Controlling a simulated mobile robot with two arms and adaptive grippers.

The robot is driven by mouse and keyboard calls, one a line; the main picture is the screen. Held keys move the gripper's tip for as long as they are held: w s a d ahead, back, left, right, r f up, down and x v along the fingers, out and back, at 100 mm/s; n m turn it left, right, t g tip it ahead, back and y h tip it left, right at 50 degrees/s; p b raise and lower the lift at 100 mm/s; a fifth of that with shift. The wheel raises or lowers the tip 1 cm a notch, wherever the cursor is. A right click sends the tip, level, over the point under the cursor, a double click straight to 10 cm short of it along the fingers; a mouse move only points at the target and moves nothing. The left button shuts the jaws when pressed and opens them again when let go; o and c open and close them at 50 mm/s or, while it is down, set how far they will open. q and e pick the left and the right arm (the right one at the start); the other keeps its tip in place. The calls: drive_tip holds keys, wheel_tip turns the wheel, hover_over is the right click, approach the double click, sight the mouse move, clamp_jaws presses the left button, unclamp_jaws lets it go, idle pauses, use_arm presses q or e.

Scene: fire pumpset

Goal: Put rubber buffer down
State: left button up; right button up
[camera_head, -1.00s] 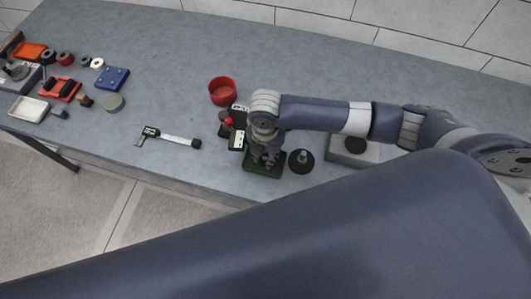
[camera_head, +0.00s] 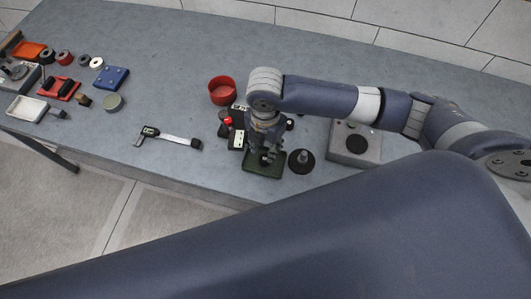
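My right gripper (camera_head: 266,157) points down over a small dark green tray (camera_head: 251,167) near the front edge of the table. Its fingertips are small and partly hidden by the wrist, so I cannot tell whether they are open or shut. I cannot clearly pick out a rubber buffer at the fingers. A black disc with a grey upright peg (camera_head: 302,159) stands just right of the tray, apart from it. My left gripper is not in view.
A red bowl (camera_head: 222,91) and a red-knobbed device (camera_head: 229,127) stand left of the gripper. A grey box with a black round top (camera_head: 355,145) is to the right. A caliper-like tool (camera_head: 168,138) lies left. Several parts and trays crowd the far left. The back middle is clear.

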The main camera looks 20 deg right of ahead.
sight(265, 157)
wheel_tip(265, 157, up, 6)
drive_tip(key=shift+r+b, duration=0.2)
drive_tip(key=shift+b, duration=0.1)
drive_tip(key=shift+f, duration=0.1)
idle(0.4)
